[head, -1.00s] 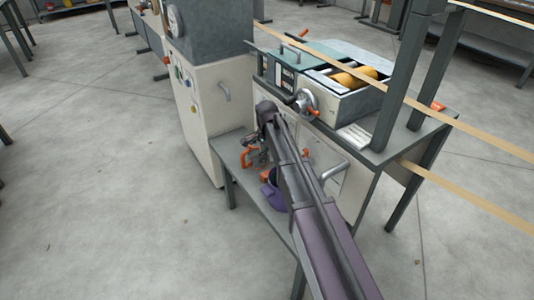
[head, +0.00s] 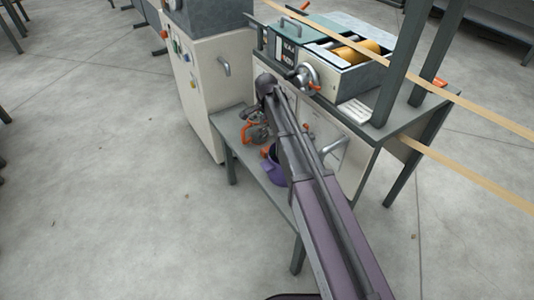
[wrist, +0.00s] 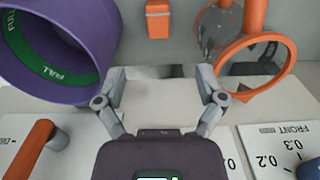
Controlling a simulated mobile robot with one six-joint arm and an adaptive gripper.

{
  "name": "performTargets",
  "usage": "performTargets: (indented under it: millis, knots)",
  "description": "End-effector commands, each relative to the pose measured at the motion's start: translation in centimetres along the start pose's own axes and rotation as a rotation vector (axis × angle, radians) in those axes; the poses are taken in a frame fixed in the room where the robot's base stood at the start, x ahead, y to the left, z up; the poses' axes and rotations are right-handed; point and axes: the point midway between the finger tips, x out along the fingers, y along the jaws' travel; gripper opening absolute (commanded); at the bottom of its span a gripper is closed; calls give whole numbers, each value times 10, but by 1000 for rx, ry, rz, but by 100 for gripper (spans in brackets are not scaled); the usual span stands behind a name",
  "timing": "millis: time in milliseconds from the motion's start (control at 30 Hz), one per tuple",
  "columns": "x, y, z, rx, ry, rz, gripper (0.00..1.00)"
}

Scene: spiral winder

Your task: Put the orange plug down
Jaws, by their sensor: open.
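A small orange block (wrist: 158,18), which looks like the orange plug, stands on the grey surface at the top middle of the wrist view. My gripper (wrist: 163,84) is open. Nothing shows between its fingers, and the block is beyond the fingertips, apart from them. In the head view my arm hides most of the gripper; an orange patch beside the purple pot (head: 272,170) may be the same block.
The purple pot (wrist: 95,22), with a green band marked FULL, is left of the block. A clear glass vessel (wrist: 217,25) and an orange ring (wrist: 290,68) are to its right. A panel with an orange handle (wrist: 30,150) and a numbered plate (wrist: 272,155) lie nearer.

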Motion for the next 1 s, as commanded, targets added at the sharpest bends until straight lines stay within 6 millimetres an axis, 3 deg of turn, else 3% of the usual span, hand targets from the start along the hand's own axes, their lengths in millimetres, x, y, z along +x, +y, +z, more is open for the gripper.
performTargets:
  millis: [1000]
  knots:
    - [76,0,0,0,0,0,89]
